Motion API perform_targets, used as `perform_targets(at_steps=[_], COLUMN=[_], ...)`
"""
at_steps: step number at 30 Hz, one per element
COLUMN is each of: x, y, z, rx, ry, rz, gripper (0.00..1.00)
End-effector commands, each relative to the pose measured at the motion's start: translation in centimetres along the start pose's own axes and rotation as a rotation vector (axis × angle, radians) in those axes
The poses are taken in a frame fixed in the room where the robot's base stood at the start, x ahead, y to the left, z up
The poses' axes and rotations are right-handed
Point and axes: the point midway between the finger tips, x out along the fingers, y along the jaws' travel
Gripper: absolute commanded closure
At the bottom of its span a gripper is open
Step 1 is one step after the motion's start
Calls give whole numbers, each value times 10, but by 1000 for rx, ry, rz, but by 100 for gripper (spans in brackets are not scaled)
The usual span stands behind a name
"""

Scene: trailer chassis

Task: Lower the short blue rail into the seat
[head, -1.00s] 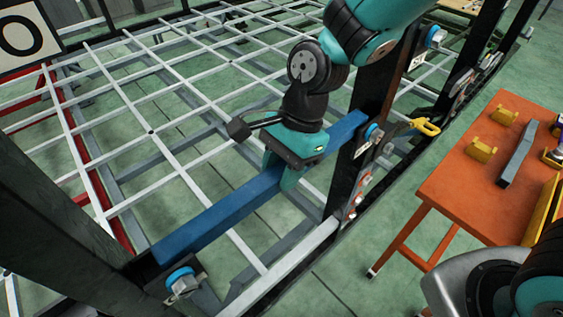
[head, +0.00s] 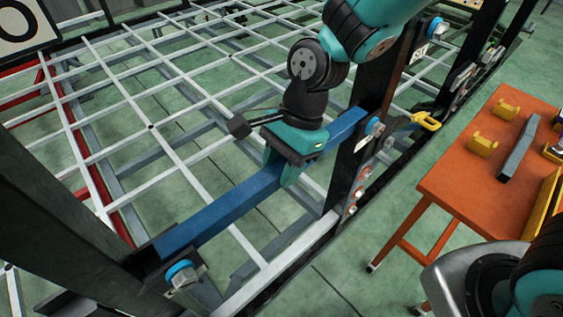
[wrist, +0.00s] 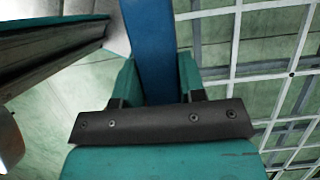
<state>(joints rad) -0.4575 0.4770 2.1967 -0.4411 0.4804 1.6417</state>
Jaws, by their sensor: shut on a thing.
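The short blue rail (head: 225,209) runs slantwise between two dark posts in the head view, its near-left end by the left post and its far-right end by the right post. My gripper (head: 281,170) is shut around the middle of the rail from above. In the wrist view the rail (wrist: 150,50) passes between the two teal fingers (wrist: 158,85). A bracket with a blue-ringed bolt (head: 182,274) is at the left end and another (head: 374,127) at the right end. Whether the rail rests in the seat at either end cannot be told.
A white grid frame (head: 150,126) spreads behind and below the rail. The dark right post (head: 352,150) stands close to my gripper. An orange table (head: 458,190) at the right holds yellow blocks (head: 483,147) and a grey bar (head: 518,148). Green floor shows between them.

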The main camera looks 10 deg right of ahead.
Motion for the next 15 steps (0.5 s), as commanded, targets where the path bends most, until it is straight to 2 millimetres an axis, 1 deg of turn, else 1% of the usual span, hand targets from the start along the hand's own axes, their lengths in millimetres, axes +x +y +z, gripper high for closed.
perform_targets(at_steps=[1, 4, 5, 12, 15], x=[0, 0, 0, 1, -4], y=[0, 0, 0, 0, 0], z=[0, 0, 0, 0, -1], rx=[-1, -1, -1, 1, 0], ry=[-1, -1, 0, 1, 0], rz=[-2, -1, -1, 1, -1], gripper=[61, 38, 33, 33, 33])
